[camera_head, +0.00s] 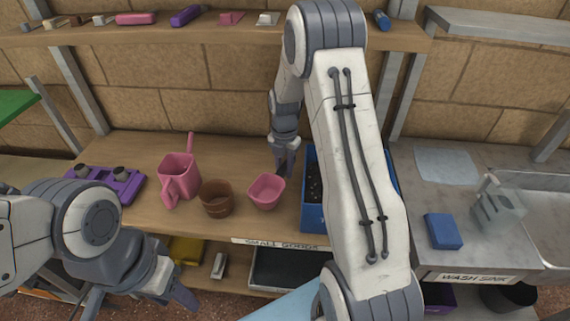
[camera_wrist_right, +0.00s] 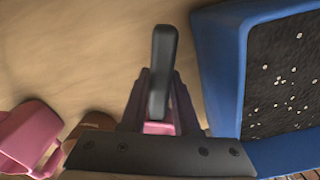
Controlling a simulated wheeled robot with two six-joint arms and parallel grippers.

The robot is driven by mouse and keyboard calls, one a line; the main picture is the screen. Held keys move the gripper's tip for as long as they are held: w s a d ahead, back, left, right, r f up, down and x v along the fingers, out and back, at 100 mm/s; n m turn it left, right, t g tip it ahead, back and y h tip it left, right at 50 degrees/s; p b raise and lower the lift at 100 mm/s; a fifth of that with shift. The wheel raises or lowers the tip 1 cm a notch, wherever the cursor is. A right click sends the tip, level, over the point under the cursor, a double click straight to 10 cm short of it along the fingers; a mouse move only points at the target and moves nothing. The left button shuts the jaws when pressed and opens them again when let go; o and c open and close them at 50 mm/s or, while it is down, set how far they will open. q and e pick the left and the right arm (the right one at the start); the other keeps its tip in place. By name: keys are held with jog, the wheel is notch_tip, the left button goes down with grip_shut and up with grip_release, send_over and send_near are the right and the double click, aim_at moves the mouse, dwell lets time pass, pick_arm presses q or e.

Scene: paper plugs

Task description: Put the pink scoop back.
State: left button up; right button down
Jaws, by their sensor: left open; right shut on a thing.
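The pink scoop (camera_head: 266,191) is at the front of the wooden bench, right of a brown pot and left of a blue tray. In the right wrist view its dark handle (camera_wrist_right: 162,75) stands between my fingers, with a little pink (camera_wrist_right: 158,128) showing below. My right gripper (camera_head: 285,168) is shut on the handle; it also shows in the right wrist view (camera_wrist_right: 160,110). I cannot tell whether the scoop touches the bench. My left gripper (camera_head: 138,297) is open and empty at the lower left, in front of the bench.
A pink watering can (camera_head: 178,178), brown pot (camera_head: 216,200) and purple holder (camera_head: 112,182) stand to the left. The blue tray (camera_head: 312,217) of dark soil is close on the right. A shelf (camera_head: 200,34) with small items runs above. A blue block (camera_head: 443,231) lies by the sink.

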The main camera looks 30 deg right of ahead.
jog(key=w+d, duration=0.1)
jog(key=w, duration=0.1)
jog(key=w+d, duration=0.1)
jog(key=shift+w+d+p, duration=0.3)
jog(key=shift+w+d, duration=0.05)
jog(key=shift+w, duration=0.05)
jog(key=shift+f+p, duration=0.35)
jog(key=shift+f, duration=1.4)
jog(key=c, duration=0.6)
grip_release()
jog(key=shift+f, duration=0.15)
jog(key=shift+c, duration=0.2)
